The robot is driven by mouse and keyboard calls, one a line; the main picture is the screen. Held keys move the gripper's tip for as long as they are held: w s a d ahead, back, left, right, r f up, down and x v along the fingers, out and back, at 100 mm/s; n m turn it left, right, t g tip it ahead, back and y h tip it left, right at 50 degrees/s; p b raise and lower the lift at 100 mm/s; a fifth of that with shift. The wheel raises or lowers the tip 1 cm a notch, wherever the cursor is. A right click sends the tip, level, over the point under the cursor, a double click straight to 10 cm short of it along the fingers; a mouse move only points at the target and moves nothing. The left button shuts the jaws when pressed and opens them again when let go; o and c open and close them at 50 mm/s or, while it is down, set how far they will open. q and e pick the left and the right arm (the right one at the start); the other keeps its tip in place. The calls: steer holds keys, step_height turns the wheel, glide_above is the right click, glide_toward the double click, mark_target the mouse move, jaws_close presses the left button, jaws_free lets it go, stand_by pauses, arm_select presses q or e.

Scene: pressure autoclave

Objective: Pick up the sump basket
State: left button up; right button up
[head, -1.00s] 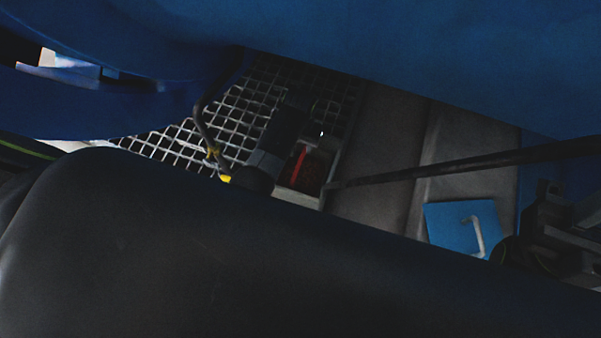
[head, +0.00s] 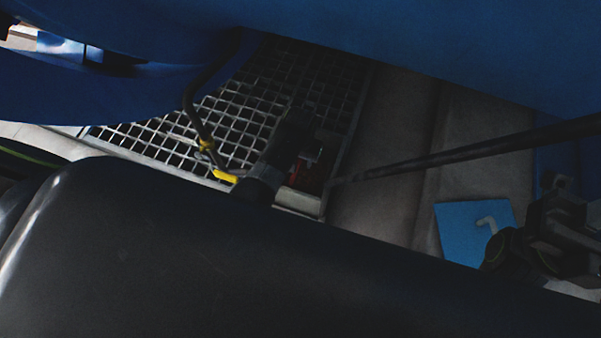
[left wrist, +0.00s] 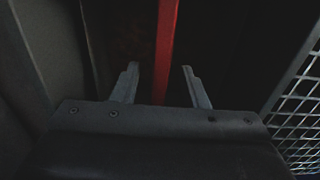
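The sump basket shows as a dark red shape (head: 303,174) in a pale-rimmed pit at the right end of the floor grating in the head view. Its narrow red bar (left wrist: 167,45) runs up the left wrist view. My left gripper (left wrist: 160,83) is open, with one finger on each side of the red bar and gaps visible on both sides. In the head view my dark left arm reaches down over the pit and hides part of the basket. The basket's body is too dark to make out in the left wrist view. My right gripper is not in view.
Metal grating (head: 160,143) lies left of the pit. A hose with a yellow part (head: 225,176) hangs over it. A black rod (head: 440,158) crosses at the right. A blue square with a pale hook (head: 460,225) lies near dark fittings (head: 550,240). Big blue bodies fill the top.

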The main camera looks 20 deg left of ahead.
arm_select(q)
step_height(320, 180, down, 3)
steer(key=shift+r+b, duration=0.15)
steer(key=shift+b, duration=0.55)
steer(key=shift+r, duration=0.1)
jaws_close()
stand_by(0.7)
